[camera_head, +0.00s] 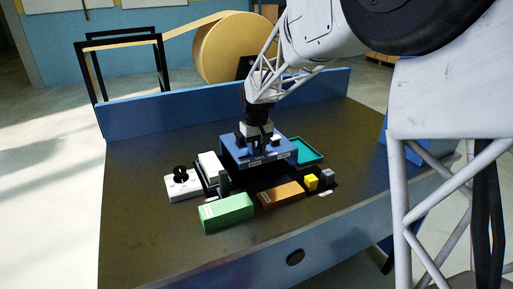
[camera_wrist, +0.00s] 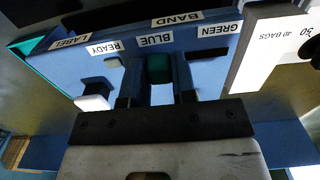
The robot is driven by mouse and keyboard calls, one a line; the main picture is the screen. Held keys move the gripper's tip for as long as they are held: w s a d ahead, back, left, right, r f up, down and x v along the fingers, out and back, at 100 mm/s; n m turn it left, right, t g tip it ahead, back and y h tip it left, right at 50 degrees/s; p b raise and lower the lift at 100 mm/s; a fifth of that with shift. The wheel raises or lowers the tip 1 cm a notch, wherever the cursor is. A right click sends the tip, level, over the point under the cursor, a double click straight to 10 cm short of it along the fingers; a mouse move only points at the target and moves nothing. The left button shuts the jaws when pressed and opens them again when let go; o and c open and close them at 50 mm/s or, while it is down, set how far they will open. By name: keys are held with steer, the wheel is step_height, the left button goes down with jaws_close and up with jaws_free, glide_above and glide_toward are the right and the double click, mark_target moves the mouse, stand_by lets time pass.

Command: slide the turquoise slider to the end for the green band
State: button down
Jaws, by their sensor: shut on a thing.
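The blue box (camera_head: 240,155) stands mid-table, with white labels on its front. In the wrist view, the top of the blue box (camera_wrist: 125,66) carries labels reading LABEL READY, BLUE, BAND and GREEN. The turquoise slider (camera_wrist: 158,68) stands between my fingers, below the BLUE label. The GREEN label (camera_wrist: 213,29) is to its right, with a bare dark stretch of slot (camera_wrist: 208,53) below it. My gripper (camera_wrist: 159,90) is shut on the slider; it also shows above the box in the head view (camera_head: 262,148). The slider is hidden there, and my fingers cover part of the slot.
A white knob (camera_wrist: 92,102) stands on the box left of my fingers. A green box (camera_head: 228,212), brown box (camera_head: 280,195), yellow cube (camera_head: 311,182) and grey cube (camera_head: 327,175) lie in front. A white device (camera_head: 183,187) is left, a turquoise tray (camera_head: 313,157) right.

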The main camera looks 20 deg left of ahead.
mark_target(240, 158)
steer(key=shift+a, duration=0.1)
steer(key=shift+s+a, duration=2)
steer(key=shift+s, duration=0.1)
steer(key=c, duration=0.9)
jaws_free()
steer(key=shift+r, duration=0.1)
steer(key=shift+r, duration=3.8)
